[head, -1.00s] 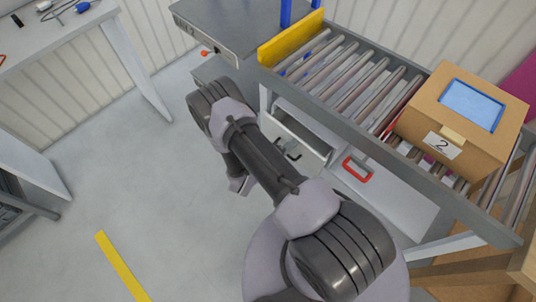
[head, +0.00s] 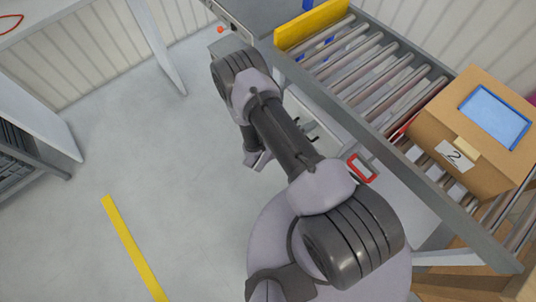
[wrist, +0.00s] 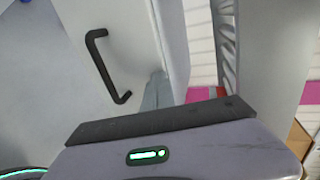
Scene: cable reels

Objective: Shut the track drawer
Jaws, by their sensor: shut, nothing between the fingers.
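The track drawer (head: 318,112) is under the roller conveyor in the head view, largely hidden behind my arm. Its pale inside shows in part, so it looks at least partly open. Its dark handle (head: 306,128) shows just right of my arm. In the wrist view a black bar handle (wrist: 103,66) stands on a pale front panel, beyond my gripper. My gripper (head: 257,160) points down left of the drawer in the head view, apart from the handle. It is shut and empty; its dark finger edge (wrist: 160,122) crosses the lower wrist view.
A cardboard box (head: 470,125) marked 2 sits on the roller conveyor (head: 375,70). A red handle (head: 361,168) is on a pale front right of the drawer. A yellow stop plate (head: 310,24) closes the conveyor's far end. The floor at left is clear, with a yellow stripe (head: 132,245).

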